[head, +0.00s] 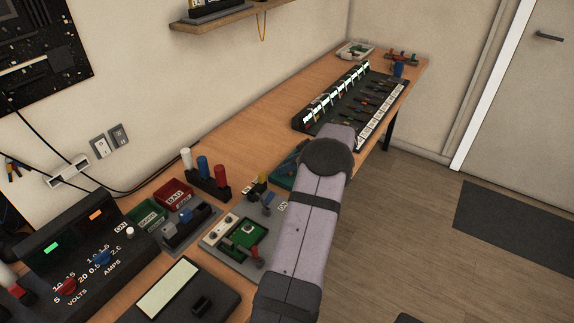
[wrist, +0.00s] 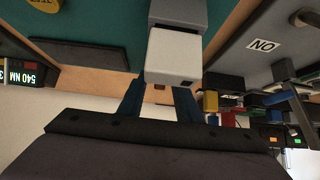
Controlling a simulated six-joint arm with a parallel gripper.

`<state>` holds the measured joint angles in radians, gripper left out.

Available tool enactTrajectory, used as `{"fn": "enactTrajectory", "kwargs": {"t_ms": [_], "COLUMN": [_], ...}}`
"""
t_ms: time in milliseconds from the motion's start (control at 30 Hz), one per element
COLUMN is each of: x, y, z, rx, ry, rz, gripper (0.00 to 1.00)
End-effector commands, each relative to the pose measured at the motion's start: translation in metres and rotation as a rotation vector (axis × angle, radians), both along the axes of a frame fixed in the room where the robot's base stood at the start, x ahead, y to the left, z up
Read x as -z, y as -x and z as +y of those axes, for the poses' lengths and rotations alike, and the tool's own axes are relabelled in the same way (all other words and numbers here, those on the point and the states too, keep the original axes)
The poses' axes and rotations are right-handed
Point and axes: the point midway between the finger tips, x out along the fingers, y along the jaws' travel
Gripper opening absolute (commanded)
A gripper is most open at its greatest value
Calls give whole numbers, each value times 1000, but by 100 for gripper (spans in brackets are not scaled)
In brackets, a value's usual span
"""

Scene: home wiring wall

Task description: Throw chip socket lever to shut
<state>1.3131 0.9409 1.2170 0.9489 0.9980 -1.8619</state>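A green socket board (head: 247,234) sits on a grey panel near the middle of the bench in the head view. A lever with a red knob (head: 257,252) stands at its front right edge; this looks like the chip socket lever. In the head view my arm hides my gripper, which is over the bench beyond the panel. In the wrist view my gripper (wrist: 158,86) has its two dark blue fingers apart. A pale grey block (wrist: 174,56) on a teal base (wrist: 85,32) overlaps the right finger; I cannot tell if they touch.
The teal base shows partly behind my arm in the head view (head: 283,178). Red, blue and white handles (head: 205,170) stand behind the panel. A power supply (head: 80,245) is at left, and a dark rack (head: 345,100) fills the far bench.

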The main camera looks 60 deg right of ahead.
Motion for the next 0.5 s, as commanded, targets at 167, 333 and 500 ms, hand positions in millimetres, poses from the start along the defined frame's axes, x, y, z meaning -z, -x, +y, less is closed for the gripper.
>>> {"fn": "enactTrajectory", "kwargs": {"t_ms": [167,333,500], "x": [0,0,2], "y": [0,0,1], "z": [0,0,0], "rx": [0,0,1], "ry": [0,0,-1], "rz": [0,0,-8], "gripper": [19,0,0]}}
